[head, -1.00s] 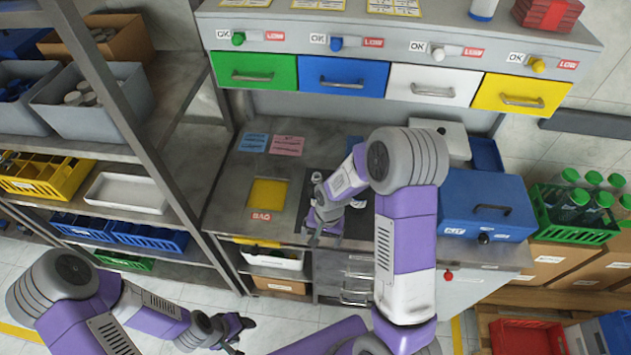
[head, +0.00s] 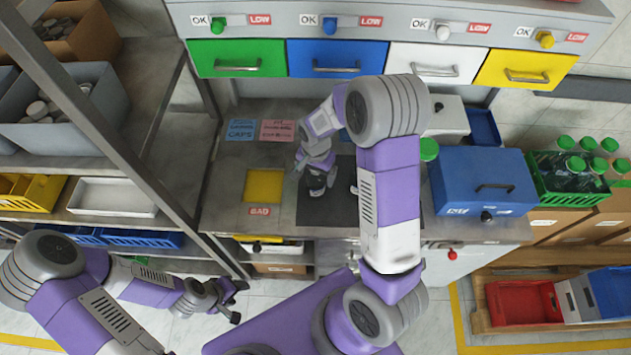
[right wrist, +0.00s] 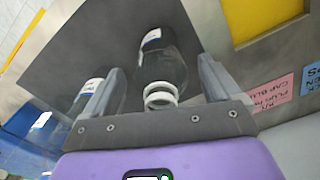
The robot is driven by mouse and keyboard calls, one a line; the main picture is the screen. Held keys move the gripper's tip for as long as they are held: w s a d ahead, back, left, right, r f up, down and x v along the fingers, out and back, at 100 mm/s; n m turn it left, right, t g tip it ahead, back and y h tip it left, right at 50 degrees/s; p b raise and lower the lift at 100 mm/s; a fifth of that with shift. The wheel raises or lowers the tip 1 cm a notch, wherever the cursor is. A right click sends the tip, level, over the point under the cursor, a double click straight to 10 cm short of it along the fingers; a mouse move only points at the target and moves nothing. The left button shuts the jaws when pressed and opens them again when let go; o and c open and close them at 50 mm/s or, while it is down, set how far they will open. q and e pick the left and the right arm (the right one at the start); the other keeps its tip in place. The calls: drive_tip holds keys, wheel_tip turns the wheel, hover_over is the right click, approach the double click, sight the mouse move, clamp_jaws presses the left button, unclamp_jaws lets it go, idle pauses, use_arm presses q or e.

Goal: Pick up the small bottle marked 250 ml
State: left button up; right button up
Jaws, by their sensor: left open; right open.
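My right gripper (head: 308,172) is open over the dark mat (head: 340,215) on the workbench. In the right wrist view, a clear bottle (right wrist: 162,62) with a white ring at its open neck stands between the open fingers (right wrist: 158,88), with no visible finger contact. A second clear bottle (right wrist: 86,92) is to the left, partly hidden behind the left finger. Both have white labels, too small to read, so I cannot tell which is 250 ml. In the head view a bottle (head: 317,186) shows below the right gripper. My left gripper (head: 228,300) is open and empty at the lower left.
A yellow BAD square (head: 264,186) lies left of the mat. A blue box (head: 483,178) and a green crate (head: 570,172) of green-capped bottles are to the right. Coloured drawers (head: 337,58) overhang the back. A grey shelf (head: 110,140) stands at the left.

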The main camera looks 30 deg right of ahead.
drive_tip(key=shift+f, duration=0.8)
drive_tip(key=c, duration=1.2)
drive_tip(key=shift+w+r, duration=0.1)
